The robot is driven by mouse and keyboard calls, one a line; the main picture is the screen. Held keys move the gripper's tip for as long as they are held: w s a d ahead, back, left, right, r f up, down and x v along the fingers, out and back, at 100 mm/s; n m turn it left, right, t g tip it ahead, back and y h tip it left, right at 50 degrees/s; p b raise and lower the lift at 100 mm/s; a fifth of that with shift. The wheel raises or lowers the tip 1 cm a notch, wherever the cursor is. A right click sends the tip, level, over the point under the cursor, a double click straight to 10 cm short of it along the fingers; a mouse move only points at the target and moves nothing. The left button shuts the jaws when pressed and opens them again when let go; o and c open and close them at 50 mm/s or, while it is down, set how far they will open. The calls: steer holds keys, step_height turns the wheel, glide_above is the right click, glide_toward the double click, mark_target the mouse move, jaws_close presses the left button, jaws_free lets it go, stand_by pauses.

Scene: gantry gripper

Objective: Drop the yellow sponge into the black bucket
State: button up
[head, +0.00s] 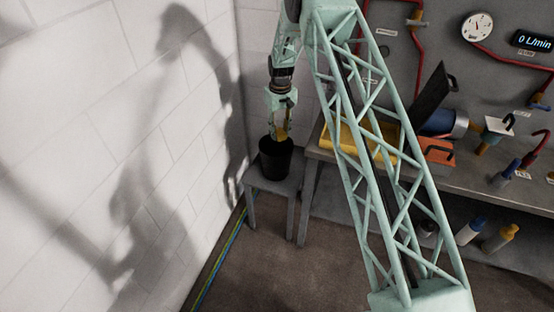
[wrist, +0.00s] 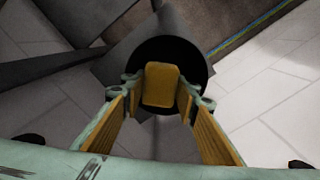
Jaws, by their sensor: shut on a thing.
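The black bucket (head: 275,160) stands on a small grey stool beside the white wall, in the head view. In the wrist view its dark opening (wrist: 196,62) lies behind the sponge. The yellow sponge (wrist: 160,85) is held between the fingertips of my gripper (wrist: 161,92), over the bucket's opening. In the head view my gripper (head: 280,130) points down just above the bucket's rim, and the sponge there is small and hard to tell from the fingers. The inside of the bucket is too dark to make out.
The grey stool (head: 256,183) stands left of a long workbench (head: 470,190). A yellow tray (head: 345,137), an open black lid (head: 432,95) and several tools sit on the bench. Bottles (head: 500,238) stand below it. The white wall (head: 130,130) is close on the left.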

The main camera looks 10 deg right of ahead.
steer(key=shift+f, duration=0.25)
steer(key=o, duration=1)
steer(key=shift+r, duration=0.1)
step_height(320, 180, up, 12)
steer(key=shift+f, duration=0.1)
stand_by(0.4)
stand_by(0.9)
